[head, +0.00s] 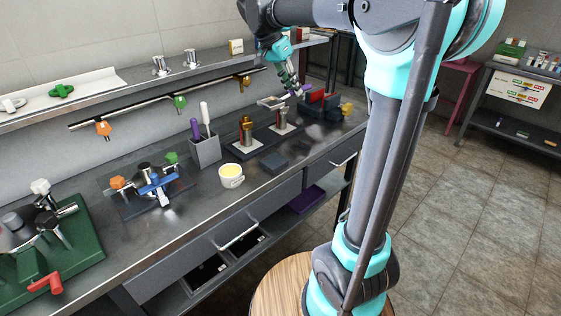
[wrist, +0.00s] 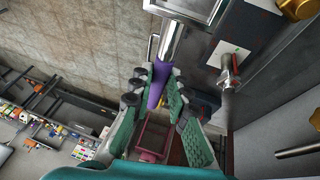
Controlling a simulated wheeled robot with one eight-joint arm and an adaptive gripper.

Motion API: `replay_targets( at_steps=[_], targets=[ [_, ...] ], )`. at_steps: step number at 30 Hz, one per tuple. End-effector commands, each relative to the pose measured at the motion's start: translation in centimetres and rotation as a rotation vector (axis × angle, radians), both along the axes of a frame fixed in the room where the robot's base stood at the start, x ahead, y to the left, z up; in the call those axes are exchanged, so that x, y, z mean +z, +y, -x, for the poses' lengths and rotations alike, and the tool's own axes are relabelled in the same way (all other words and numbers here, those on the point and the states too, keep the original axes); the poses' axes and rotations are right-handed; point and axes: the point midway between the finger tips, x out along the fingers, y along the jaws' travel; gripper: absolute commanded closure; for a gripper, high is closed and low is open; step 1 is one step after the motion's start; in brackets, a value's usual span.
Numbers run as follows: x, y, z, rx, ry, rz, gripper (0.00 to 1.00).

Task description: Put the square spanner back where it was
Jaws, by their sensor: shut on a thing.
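My gripper (head: 290,80) is over the right part of the bench. In the wrist view, my gripper (wrist: 157,92) has its fingers closed around the purple handle of a tool (wrist: 157,90). A silver metal part lies in line with the handle, toward the top of that view. No other thing is clearly a square spanner.
A grey holder (head: 205,152) has a purple and a white handle standing in it. A cup with yellow contents (head: 231,176) stands in front. Brass valve pieces stand on pads nearby. A rail with coloured valves (head: 165,98) runs along the wall.

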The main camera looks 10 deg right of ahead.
Motion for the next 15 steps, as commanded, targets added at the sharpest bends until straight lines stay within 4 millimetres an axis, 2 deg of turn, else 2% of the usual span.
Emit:
replay_targets(
  at_steps=[2, 5, 15],
  targets=[
    [-0.4, 0.0, -0.1, 0.021, 0.001, 0.000, 1.00],
    [-2.0, 0.0, -0.1, 0.026, 0.001, 0.000, 1.00],
    [-10.3, 0.0, -0.1, 0.024, 0.001, 0.000, 1.00]
  ],
)
